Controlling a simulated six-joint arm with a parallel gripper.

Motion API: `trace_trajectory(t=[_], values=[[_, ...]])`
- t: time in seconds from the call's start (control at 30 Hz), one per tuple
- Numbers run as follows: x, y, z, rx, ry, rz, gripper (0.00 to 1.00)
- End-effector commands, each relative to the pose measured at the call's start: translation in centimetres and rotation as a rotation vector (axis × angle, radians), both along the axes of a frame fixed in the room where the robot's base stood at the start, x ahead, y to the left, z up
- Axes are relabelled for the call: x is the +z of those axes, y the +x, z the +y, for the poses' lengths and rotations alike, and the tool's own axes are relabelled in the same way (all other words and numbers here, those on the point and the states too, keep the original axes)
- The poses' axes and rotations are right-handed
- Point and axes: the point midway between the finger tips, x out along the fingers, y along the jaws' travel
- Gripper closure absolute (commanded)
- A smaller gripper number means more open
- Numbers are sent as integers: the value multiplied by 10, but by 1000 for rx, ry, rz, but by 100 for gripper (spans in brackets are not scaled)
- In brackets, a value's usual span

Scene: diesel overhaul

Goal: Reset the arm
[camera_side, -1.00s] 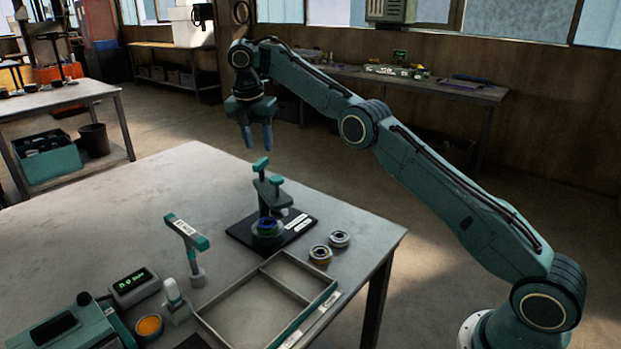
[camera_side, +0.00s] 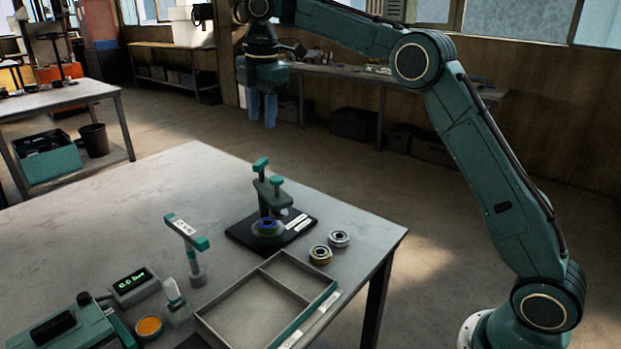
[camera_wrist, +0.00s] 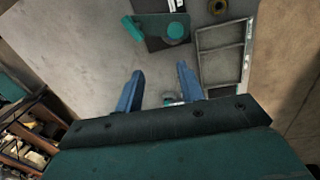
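My gripper (camera_side: 262,108) hangs high above the far part of the workbench (camera_side: 150,190) in the side view, pointing down. Its two blue fingers stand apart with nothing between them. In the wrist view my gripper (camera_wrist: 155,85) also shows its fingers spread, with bare bench beyond them. A small teal press on a black base (camera_side: 272,215) stands on the bench, well below and apart from my gripper. A blue-topped part sits at the foot of the press.
Two metal rings (camera_side: 320,255) lie beside the press. A divided tray (camera_side: 268,300) is at the front right. A teal-handled tool (camera_side: 188,245), a small digital display (camera_side: 134,286), an orange-topped cup (camera_side: 149,326) and a teal device (camera_side: 70,328) stand at the left. The space around my gripper is clear.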

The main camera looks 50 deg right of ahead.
Motion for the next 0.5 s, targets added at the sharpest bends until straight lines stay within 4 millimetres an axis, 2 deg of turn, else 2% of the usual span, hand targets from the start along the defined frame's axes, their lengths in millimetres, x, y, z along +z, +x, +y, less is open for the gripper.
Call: trace_trajectory(t=[0.03, 0.2, 0.5], values=[[9, -10, 3, -36, 17, -10, 62], [28, -38, 12, -166, 70, -34, 62], [50, -96, 23, -396, 158, -76, 62]])
